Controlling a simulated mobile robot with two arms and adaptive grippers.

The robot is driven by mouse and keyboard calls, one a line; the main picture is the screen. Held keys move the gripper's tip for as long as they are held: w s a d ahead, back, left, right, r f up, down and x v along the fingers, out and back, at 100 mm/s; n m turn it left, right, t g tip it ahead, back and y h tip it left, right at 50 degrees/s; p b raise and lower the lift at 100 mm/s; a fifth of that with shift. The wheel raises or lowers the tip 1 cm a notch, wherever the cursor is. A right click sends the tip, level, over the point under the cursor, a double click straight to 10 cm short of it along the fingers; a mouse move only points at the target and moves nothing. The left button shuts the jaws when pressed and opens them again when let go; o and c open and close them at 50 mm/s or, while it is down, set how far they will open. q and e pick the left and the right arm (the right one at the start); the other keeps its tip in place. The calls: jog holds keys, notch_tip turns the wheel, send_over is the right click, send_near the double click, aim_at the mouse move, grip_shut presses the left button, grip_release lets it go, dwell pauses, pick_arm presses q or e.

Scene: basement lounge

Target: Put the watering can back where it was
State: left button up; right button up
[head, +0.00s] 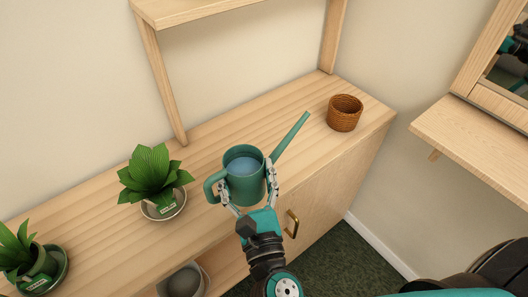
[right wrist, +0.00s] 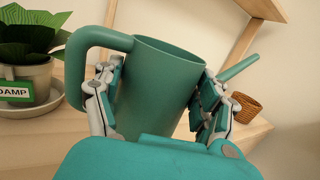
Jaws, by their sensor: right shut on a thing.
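The green watering can (head: 244,188) is upright, with its handle to the left and its long spout pointing up to the right. Bluish water shows inside it in the head view. My right gripper (head: 243,200) is shut on the can's body, one finger on each side. In the right wrist view the can (right wrist: 158,85) fills the space between the fingers of the right gripper (right wrist: 155,105). The can is at the front part of the wooden cabinet top (head: 290,112); I cannot tell whether its base touches the wood. My left gripper is not in view.
A potted plant (head: 152,175) in a saucer stands left of the can, another plant (head: 35,255) at far left. A wicker basket (head: 345,112) stands at the right end. A raised wooden shelf (head: 190,10) spans the back. Clear wood lies between can and basket.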

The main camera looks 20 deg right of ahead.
aim_at(260, 162)
jog(key=w+d, duration=0.1)
jog(key=w, duration=0.1)
jog(key=w+d, duration=0.1)
jog(key=w, duration=0.1)
jog(key=w+d+p, duration=0.1)
jog(key=w+d, duration=0.1)
jog(key=shift+w+f, duration=0.15)
jog(key=w+d+f, duration=0.1)
jog(key=w+d+f+b, duration=0.1)
jog(key=w+f, duration=0.1)
jog(key=w+d+f, duration=0.1)
jog(key=shift+w+f+b, duration=0.15)
jog(key=shift+w+b, duration=0.15)
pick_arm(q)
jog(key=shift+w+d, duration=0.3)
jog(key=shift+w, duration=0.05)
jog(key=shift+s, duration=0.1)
pick_arm(e)
jog(key=shift+f, duration=0.1)
jog(key=o, duration=1.7)
jog(key=shift+f, duration=0.1)
